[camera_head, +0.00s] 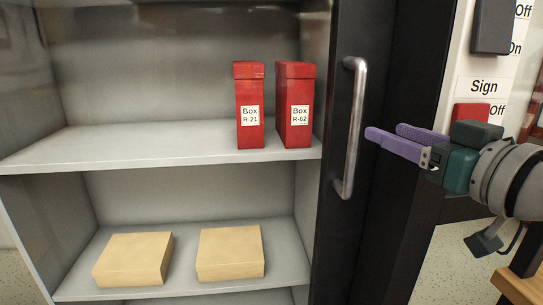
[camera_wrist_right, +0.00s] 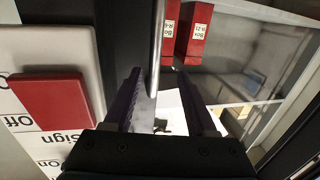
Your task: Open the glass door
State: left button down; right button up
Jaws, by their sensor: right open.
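The glass door's dark frame (camera_head: 395,50) stands at the right of the shelves in the head view, and the door looks closed. Its upright silver handle (camera_head: 350,130) is fixed to the frame. My right gripper (camera_head: 383,131) is open and empty to the right of the handle, its purple fingers pointing left toward it. The fingers look apart from the handle. In the right wrist view, the handle (camera_wrist_right: 157,45) runs up between the lines of the open fingers (camera_wrist_right: 158,76). My left gripper is not in view.
Behind the door, red boxes (camera_head: 249,110) labelled R-21 and R-62 (camera_head: 295,110) stand on the upper shelf (camera_head: 120,145). Two tan boxes (camera_head: 133,260) lie on the lower shelf. A sign panel with a red switch (camera_head: 470,112) is on the wall beside my right gripper.

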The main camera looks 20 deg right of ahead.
aim_at(361, 121)
jog(key=shift+h, duration=0.3)
jog(key=w, duration=0.3)
jog(key=w+b, duration=0.1)
jog(key=w, duration=0.2)
jog(key=w+d, duration=0.1)
jog(key=w, duration=0.3)
jog(key=shift+d+f, duration=0.1)
jog(key=shift+f, duration=0.1)
grip_shut()
dwell(0.9)
